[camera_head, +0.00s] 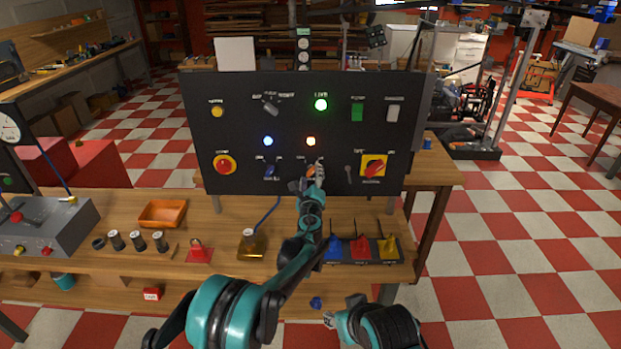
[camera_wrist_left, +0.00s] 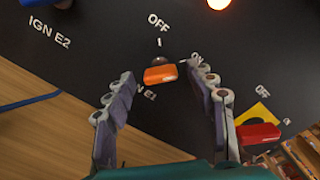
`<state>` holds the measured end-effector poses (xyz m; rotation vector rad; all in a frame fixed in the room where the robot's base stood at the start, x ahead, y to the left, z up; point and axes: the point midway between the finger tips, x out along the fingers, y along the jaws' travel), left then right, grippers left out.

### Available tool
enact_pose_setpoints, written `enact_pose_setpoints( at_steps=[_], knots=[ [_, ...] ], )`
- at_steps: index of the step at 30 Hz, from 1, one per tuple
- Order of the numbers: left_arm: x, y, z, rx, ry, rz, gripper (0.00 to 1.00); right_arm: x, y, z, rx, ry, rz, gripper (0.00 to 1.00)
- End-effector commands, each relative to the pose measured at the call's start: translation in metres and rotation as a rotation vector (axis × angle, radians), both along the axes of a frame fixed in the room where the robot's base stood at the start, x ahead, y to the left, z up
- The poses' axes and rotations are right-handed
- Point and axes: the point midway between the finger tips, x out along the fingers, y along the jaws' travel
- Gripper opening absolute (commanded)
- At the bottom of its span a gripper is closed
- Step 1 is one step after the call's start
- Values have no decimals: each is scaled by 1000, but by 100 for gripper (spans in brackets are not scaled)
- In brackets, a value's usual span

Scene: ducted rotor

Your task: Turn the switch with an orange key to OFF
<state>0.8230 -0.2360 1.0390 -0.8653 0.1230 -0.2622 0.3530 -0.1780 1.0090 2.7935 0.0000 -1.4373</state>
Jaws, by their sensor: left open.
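The orange key (camera_wrist_left: 160,75) sits in its switch on the black panel, below the OFF label and left of the ON label in the left wrist view. I cannot tell which label it points to. My left gripper (camera_wrist_left: 162,82) is open, with one finger on each side of the key; contact is not visible. In the head view my left gripper (camera_head: 317,174) is at the lower middle of the panel (camera_head: 230,120) and largely hides the key. My right gripper (camera_head: 329,319) seems to show small at the bottom; its jaws are unclear.
A blue key switch (camera_head: 269,172) is left of my gripper, and a red handle on a yellow plate (camera_head: 373,166) is right. Lit lamps, including an orange one (camera_head: 311,141), are above. The bench (camera_head: 130,215) below holds an orange tray (camera_head: 162,213) and colored levers (camera_head: 360,247).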

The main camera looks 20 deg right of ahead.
Motion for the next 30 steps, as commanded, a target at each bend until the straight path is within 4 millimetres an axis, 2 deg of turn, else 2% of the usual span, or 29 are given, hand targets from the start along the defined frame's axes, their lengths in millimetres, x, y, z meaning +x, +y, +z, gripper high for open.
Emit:
enact_pose_setpoints(
  at_steps=[10, 15, 16, 23, 30],
  knots=[
    [6, -1, 1, -1, 0, 0, 55, 0, 0, -1, 0, 0, 0, 40],
    [6, -1, 0, -1, 0, 0, 10, 0, 0, -1, 0, 0, 0, 40],
    [6, -1, 0, -1, 1, 1, 5, 0, 0, -1, 0, 0, 0, 40],
    [5, -1, 0, -8, 3, 1, 5, 0, 0, -1, 0, 0, 0, 40],
    [6, -1, 0, -87, 24, 1, 5, 0, 0, -2, 0, 0, 0, 40]
  ],
)
